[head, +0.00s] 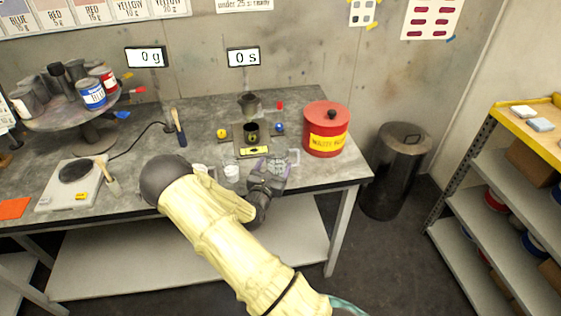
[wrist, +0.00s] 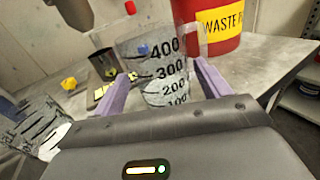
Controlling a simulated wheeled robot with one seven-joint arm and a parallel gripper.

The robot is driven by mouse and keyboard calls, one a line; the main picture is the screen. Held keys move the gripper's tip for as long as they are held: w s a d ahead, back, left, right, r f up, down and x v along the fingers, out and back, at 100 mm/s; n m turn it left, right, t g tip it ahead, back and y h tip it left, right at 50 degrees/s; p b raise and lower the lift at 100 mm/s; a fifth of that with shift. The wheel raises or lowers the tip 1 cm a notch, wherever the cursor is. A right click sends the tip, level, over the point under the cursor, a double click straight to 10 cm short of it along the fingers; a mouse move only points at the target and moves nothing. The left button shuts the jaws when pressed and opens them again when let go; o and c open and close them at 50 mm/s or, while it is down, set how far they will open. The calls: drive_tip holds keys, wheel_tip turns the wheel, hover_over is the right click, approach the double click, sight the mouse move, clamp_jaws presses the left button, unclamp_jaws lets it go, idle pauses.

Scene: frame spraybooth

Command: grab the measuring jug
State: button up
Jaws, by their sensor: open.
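The measuring jug (wrist: 165,70) is clear, with black marks from 100 to 400, and stands upright on the grey bench. In the wrist view it is straight ahead, between the two purple fingers of my gripper (wrist: 160,88). The fingers are open on either side of it, and I cannot tell whether either touches it. Its handle (wrist: 194,40) is on the right. In the head view the jug (head: 280,166) is partly hidden behind my gripper (head: 268,170), near the front right of the bench.
A red waste tin (head: 325,128) stands close behind the jug to the right. A small stand with a dark cup (head: 251,131) is behind it to the left. A clear cup (head: 231,173) is left of my gripper. A scale (head: 75,183) and a round paint rack (head: 75,115) are farther left.

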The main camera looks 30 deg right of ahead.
sight(280, 153)
drive_tip(key=x, duration=0.3)
drive_tip(key=p+x, duration=0.1)
drive_tip(key=shift+w+d+f, duration=0.2)
drive_tip(key=shift+w+f, duration=0.05)
drive_tip(key=shift+w, duration=0.1)
drive_tip(key=shift+c, duration=0.2)
drive_tip(key=c, duration=0.8)
drive_tip(key=shift+o, duration=0.2)
drive_tip(key=shift+r, duration=0.1)
wheel_tip(280, 153, up, 10)
drive_tip(key=b, duration=0.1)
